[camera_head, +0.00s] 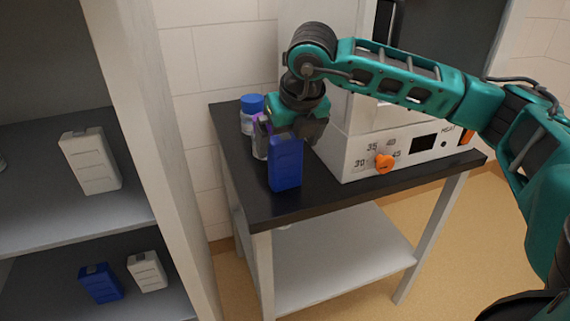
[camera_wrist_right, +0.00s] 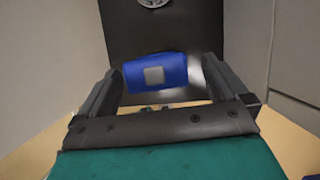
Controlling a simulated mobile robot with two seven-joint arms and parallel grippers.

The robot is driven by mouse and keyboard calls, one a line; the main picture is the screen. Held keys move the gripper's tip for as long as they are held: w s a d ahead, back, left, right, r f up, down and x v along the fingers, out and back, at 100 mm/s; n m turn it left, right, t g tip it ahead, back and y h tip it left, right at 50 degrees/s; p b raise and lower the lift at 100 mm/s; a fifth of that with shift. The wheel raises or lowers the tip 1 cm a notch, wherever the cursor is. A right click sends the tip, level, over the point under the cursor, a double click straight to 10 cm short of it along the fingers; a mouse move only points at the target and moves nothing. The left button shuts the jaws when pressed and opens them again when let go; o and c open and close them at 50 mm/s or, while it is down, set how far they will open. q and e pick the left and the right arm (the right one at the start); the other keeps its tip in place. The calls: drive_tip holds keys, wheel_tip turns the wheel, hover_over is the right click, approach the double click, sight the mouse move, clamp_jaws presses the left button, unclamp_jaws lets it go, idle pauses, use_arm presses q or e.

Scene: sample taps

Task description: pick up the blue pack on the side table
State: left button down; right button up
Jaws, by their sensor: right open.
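The blue pack (camera_head: 286,165) stands upright on the black top of the side table (camera_head: 300,206), near its front left part. My right gripper (camera_head: 303,128) is right above and behind the pack in the head view, pointing down. In the right wrist view the blue pack (camera_wrist_right: 156,72) shows its top with a grey cap, between the two open fingers of my right gripper (camera_wrist_right: 165,85). I cannot tell whether a finger touches it. My left gripper is not in view.
A white machine with an orange knob (camera_head: 384,163) stands close on the right. A blue-capped bottle (camera_head: 250,115) and another container are behind the pack. A shelf at left holds white packs (camera_head: 90,160) and another blue pack (camera_head: 100,283).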

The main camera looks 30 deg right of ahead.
sight(285, 157)
drive_tip(key=f, duration=0.4)
drive_tip(key=shift+w+a+b, duration=0.15)
drive_tip(key=shift+w+b, duration=0.1)
drive_tip(key=shift+b, duration=0.15)
drive_tip(key=shift+w+f, duration=0.2)
drive_tip(key=shift+f, duration=0.2)
drive_tip(key=shift+r, duration=0.1)
drive_tip(key=c, duration=1.2)
